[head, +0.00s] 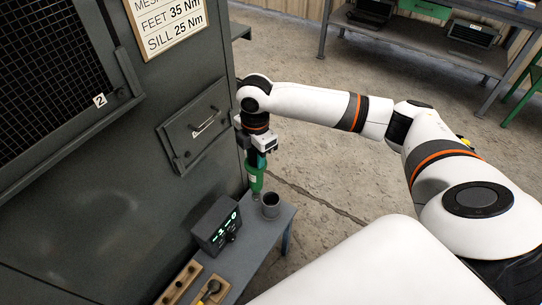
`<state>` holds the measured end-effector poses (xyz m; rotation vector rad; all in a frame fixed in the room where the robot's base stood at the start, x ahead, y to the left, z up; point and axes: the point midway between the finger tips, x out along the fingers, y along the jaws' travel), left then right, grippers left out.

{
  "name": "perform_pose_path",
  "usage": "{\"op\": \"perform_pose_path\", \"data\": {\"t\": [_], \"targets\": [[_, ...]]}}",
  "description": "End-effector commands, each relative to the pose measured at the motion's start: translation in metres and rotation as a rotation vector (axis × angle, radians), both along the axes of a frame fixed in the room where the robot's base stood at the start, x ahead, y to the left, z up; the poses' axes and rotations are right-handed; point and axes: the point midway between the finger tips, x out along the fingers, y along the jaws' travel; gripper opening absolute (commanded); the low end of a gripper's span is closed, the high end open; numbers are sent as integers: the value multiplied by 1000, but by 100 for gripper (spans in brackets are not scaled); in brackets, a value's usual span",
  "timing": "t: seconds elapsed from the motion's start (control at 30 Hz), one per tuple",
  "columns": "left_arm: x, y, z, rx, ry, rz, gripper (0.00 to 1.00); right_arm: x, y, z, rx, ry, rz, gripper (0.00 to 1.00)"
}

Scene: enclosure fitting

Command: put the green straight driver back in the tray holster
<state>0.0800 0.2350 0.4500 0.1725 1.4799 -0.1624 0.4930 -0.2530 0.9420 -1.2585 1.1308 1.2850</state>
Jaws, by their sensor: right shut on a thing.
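My right gripper (258,158) is shut on the green straight driver (256,181). The driver hangs upright with its tip down, beside the dark enclosure's side. Its lower end is close to a dark round cup-like holster (270,204) at the corner of the grey tray (258,243). In the picture the tip is just left of and above the cup's mouth. I cannot tell whether it touches the cup. My left gripper is not in view.
A dark box with a green display (218,228) stands on the tray. Wooden blocks (181,283) and a yellow-topped tool (211,288) are nearer. The enclosure (120,200) rises directly left, with a handled hatch (196,127). Shelving (428,38) stands far back; the floor between is open.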

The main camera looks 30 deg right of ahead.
Motion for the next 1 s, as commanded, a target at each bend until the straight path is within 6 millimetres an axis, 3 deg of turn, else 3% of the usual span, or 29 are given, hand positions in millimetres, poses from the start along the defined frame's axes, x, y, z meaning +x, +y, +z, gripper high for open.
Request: {"op": "perform_pose_path", "data": {"t": [0.5, 0.7, 1.0], "targets": [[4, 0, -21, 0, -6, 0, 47, 33, -57, -68, -25, -12, 865, 0], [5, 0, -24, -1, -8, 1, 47, 37, -68, -80, -31, -12, 1040, 0], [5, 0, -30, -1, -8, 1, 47, 37, -71, -89, -32, -10, 1087, 0]]}}
